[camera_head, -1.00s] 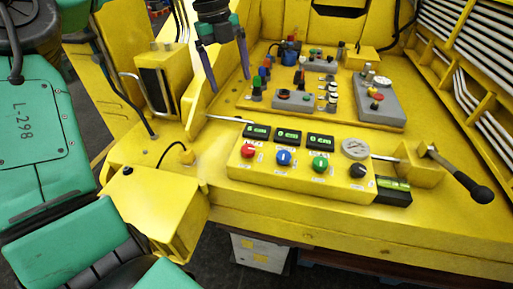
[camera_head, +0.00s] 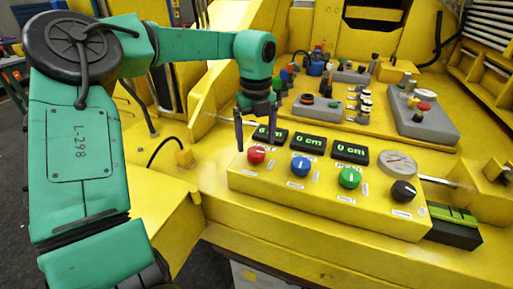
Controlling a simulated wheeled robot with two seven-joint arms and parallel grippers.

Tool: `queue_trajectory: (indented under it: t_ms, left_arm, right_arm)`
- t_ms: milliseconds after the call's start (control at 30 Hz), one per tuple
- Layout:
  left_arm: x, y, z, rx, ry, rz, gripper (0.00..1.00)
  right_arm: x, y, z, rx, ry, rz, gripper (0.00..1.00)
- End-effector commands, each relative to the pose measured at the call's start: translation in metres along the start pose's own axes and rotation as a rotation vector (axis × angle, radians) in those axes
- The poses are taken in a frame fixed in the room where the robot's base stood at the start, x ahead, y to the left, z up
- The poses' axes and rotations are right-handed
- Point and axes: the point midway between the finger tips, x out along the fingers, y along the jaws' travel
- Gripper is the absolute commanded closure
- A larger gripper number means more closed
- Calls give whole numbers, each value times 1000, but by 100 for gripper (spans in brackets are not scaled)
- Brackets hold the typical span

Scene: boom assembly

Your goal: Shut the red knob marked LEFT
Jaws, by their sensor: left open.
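The red knob (camera_head: 257,155) is at the left end of a row of knobs on the yellow control box (camera_head: 330,208). It has a white pointer mark. A small label below it is too small to read. My left gripper (camera_head: 256,149) points down with its two dark fingers apart, one to the left of the red knob and one to its upper right. It is open and empty; whether the fingers reach knob height I cannot tell. My right gripper is not in view.
Blue (camera_head: 301,166), green (camera_head: 349,178) and black (camera_head: 403,191) knobs stand to the right of the red one. Displays reading 0 cm (camera_head: 309,144) and a round gauge (camera_head: 397,164) sit behind them. More switch panels (camera_head: 425,115) stand further back.

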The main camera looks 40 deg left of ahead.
Motion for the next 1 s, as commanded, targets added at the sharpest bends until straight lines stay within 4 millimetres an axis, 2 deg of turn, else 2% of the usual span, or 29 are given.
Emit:
queue_trajectory:
  t_ms: [100,200,467,600,700,1000]
  left_arm:
    - [21,0,0,0,2,2,9]
    - [31,0,0,0,1,0,9]
    - [34,0,0,0,-1,-1,9]
    - [33,0,0,0,-1,-1,62]
    - [33,0,0,0,-1,-1,94]
    - [33,0,0,31,-1,-1,94]
  right_arm:
    - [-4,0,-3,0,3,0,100]
    - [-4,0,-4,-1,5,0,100]
    - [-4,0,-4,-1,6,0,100]
    - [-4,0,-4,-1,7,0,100]
    - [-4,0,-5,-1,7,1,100]
    - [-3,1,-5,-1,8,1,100]
